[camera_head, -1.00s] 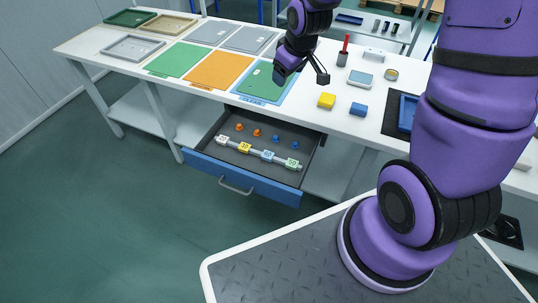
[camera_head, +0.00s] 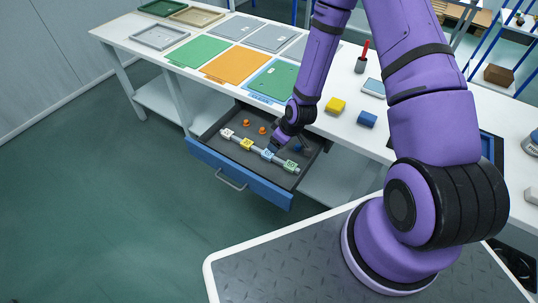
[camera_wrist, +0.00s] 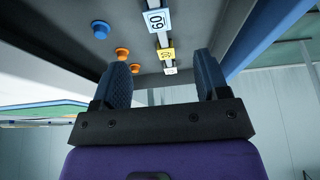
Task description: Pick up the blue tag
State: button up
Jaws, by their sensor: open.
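The blue tag (camera_head: 267,155) sits on a pale rail in the open drawer, between the yellow tag (camera_head: 246,144) and the green tag (camera_head: 290,166). My gripper (camera_head: 276,147) is down at the drawer, just behind the blue tag in the head view. In the wrist view my gripper (camera_wrist: 163,72) is open with nothing between its fingers. There the blue tag (camera_wrist: 157,21), marked 60, lies ahead near the top edge. The yellow tag (camera_wrist: 166,54) and the white tag (camera_wrist: 170,71) also show along the rail.
The drawer (camera_head: 240,175) has a blue front and low side walls around my gripper. Orange knobs (camera_head: 246,123) and a blue knob stand behind the rail.

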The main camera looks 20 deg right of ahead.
aim_at(269, 153)
jog(key=shift+x, duration=5.45)
jog(key=shift+d, duration=0.2)
jog(key=shift+c, duration=0.2)
jog(key=c, duration=1)
